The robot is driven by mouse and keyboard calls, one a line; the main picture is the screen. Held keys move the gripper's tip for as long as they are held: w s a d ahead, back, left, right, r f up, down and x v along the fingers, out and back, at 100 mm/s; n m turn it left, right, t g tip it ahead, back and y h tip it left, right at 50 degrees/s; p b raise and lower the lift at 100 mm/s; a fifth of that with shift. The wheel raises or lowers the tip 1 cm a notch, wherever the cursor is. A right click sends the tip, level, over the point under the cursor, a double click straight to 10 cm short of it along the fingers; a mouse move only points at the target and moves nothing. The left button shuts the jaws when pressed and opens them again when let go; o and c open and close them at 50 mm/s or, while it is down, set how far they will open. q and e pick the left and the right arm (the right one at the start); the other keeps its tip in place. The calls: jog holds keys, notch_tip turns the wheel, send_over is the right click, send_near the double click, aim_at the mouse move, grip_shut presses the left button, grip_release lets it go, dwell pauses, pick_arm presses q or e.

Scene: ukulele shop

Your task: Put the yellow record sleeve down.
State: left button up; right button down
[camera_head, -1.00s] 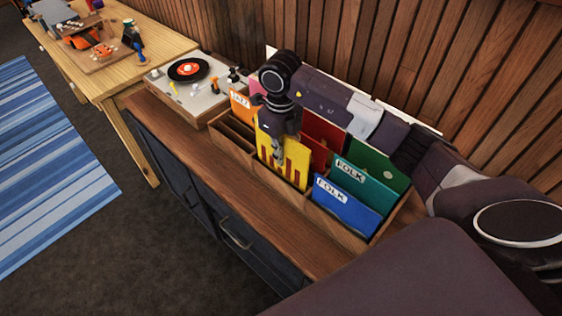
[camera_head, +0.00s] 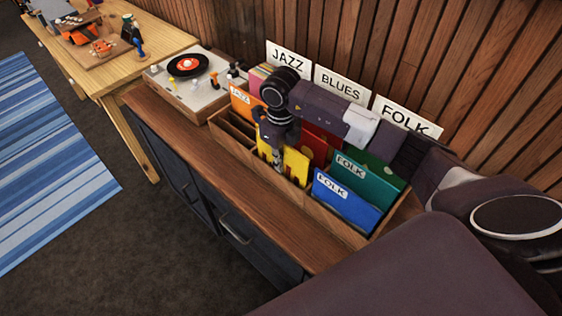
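The yellow record sleeve (camera_head: 296,166) stands in the middle section of the wooden record bin (camera_head: 318,212), its lower part hidden by the bin's front wall. My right gripper (camera_head: 278,166) points down over it, with yellow showing on both sides of the fingers. The fingers look closed on its upper edge, though they are small and partly dark. Behind the sleeve is a red one (camera_head: 322,143). A blue FOLK sleeve (camera_head: 345,203) and a green FOLK sleeve (camera_head: 372,178) stand to the right; an orange JAZZ sleeve (camera_head: 243,103) stands behind left. My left gripper is out of view.
JAZZ (camera_head: 288,60), BLUES (camera_head: 338,88) and FOLK (camera_head: 406,116) signs stand behind the bin against the slatted wall. A turntable (camera_head: 188,82) sits left of the bin on the cabinet. Front left slots look empty. My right arm covers the bin's back right.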

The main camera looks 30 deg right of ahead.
jog(key=c, duration=2.2)
grip_release()
jog(key=shift+o, duration=0.2)
jog(key=shift+r, duration=0.1)
notch_tip(320, 180, up, 12)
jog(key=shift+w+r+b, duration=0.1)
jog(key=shift+b, duration=1.1)
jog(key=shift+r, duration=0.5)
jog(key=shift+f, duration=0.1)
